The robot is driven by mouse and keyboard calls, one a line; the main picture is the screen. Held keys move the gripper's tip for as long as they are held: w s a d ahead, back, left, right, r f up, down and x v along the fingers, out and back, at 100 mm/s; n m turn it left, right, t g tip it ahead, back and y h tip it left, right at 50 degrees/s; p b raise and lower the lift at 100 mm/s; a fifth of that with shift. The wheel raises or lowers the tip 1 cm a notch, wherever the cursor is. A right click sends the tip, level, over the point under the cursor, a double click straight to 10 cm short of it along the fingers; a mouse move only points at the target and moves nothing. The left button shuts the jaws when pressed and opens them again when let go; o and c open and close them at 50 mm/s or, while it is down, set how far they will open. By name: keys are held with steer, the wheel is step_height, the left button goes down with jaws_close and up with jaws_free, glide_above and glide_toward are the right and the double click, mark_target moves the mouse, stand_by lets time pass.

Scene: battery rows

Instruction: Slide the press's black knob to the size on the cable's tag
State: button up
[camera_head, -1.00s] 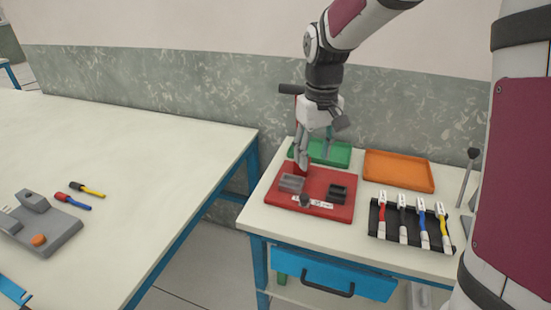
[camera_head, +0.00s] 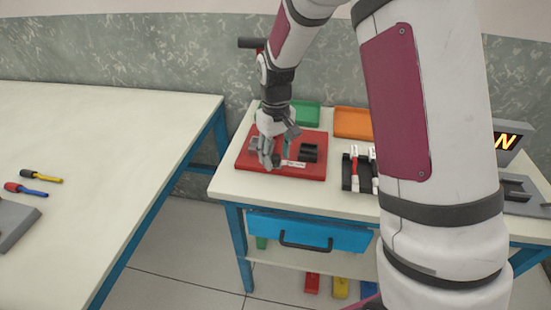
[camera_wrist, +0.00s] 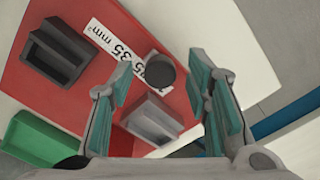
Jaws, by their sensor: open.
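The red press (camera_head: 245,163) lies on the small table, with a black block (camera_head: 309,152) and a white size strip (camera_head: 293,164) on it. In the wrist view the strip (camera_wrist: 112,44) shows "35 mm²" and part of a further number beside the round black knob (camera_wrist: 160,71). A grey block (camera_wrist: 153,120) is nearby. My gripper (camera_head: 269,162) is open, low over the press's front.
A green tray (camera_head: 305,113) and an orange tray (camera_head: 352,122) stand behind the press.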

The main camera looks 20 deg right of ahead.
steer(key=shift+f, duration=0.85)
steer(key=shift+c, duration=0.3)
jaws_close()
steer(key=shift+w+a+r, duration=0.1)
steer(key=shift+w+a, duration=0.35)
steer(key=shift+a, duration=0.3)
steer(key=shift+w+a, duration=0.45)
steer(key=shift+a, duration=0.3)
steer(key=shift+o, duration=0.3)
jaws_free()
